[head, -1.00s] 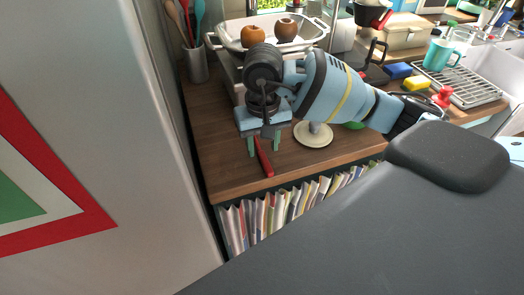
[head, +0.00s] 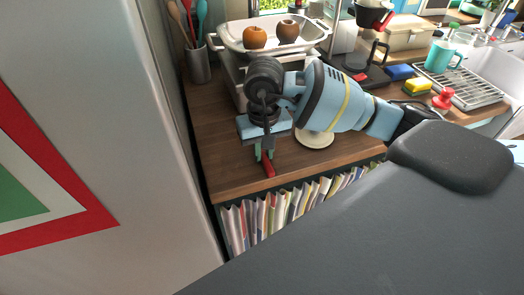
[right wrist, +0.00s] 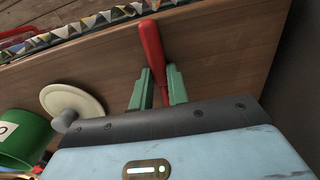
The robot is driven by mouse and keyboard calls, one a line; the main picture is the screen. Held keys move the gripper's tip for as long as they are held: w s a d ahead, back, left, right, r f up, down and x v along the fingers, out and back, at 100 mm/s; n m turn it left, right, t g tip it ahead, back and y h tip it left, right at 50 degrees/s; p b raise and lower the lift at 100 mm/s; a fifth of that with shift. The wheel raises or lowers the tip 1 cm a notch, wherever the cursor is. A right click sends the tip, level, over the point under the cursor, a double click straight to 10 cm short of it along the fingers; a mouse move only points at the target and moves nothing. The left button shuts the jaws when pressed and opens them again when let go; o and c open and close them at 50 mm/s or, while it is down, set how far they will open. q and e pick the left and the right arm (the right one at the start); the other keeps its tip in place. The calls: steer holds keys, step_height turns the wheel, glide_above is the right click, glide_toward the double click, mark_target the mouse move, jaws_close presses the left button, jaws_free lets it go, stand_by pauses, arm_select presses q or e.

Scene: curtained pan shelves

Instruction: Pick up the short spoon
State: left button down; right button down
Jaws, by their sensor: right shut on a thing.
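The short spoon (head: 269,170) shows as a red handle near the front edge of the wooden counter (head: 229,173). Its other end is hidden behind my right gripper. My right gripper (head: 265,156) points down over the counter, with its green fingers closed around the spoon. In the right wrist view the red handle of the spoon (right wrist: 151,42) runs between the two green fingertips (right wrist: 160,78) and sticks out beyond them. I cannot tell whether the spoon touches the counter. My left gripper is not in view.
A pale round lid-like disc (head: 315,139) lies right of the gripper. A utensil holder (head: 199,66) and a white basin with two round fruits (head: 232,44) stand behind. A curtained shelf (head: 262,218) is below the counter edge; a tall grey panel (head: 165,150) borders the left.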

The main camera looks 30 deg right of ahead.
mark_target(263, 155)
steer(key=shift+r, duration=0.1)
